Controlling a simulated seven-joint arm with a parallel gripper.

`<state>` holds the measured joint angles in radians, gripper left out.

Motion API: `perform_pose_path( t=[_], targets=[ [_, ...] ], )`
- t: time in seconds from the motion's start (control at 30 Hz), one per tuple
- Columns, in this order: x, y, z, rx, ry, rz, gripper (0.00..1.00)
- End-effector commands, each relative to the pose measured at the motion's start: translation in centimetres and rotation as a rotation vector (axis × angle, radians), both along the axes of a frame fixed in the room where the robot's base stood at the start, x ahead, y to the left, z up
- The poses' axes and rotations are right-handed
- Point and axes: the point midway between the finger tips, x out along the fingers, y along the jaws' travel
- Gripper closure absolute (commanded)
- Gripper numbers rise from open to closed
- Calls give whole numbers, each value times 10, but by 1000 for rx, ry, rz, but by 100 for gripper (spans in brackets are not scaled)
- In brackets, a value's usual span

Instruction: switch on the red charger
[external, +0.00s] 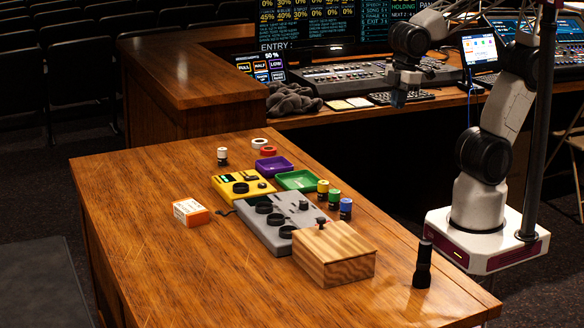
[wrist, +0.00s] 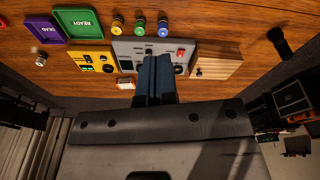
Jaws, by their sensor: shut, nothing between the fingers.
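I see no charger with a red body. A yellow device (external: 243,185) with dark round parts lies on the wooden desk, and it shows in the wrist view (wrist: 84,58). A grey device (external: 256,222) with several black round parts lies beside it; in the wrist view (wrist: 124,46) it carries a small red spot, too small to identify. My gripper (external: 398,100) is shut and empty, high above and behind the desk in the external view. In the wrist view its fingers (wrist: 155,62) hide part of the grey device.
A wooden box (external: 348,268) adjoins the grey device. Purple (external: 274,165) and green (external: 298,181) trays, several capped cylinders (external: 334,199), a black flashlight (external: 424,265) and an orange-white box (external: 190,212) stand around. The desk's left front is clear.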

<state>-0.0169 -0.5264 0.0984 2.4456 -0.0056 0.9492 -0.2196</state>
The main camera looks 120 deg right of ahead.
Motion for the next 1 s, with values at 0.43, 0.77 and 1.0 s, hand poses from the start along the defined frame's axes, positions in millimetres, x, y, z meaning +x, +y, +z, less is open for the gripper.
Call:
perform_pose_path(
  t=[0.43,0.77,1.0],
  targets=[
    [74,16,-8,-39,77,337,100],
    [128,31,-24,-54,128,586,100],
    [166,43,-40,-58,163,768,100]
  ],
)
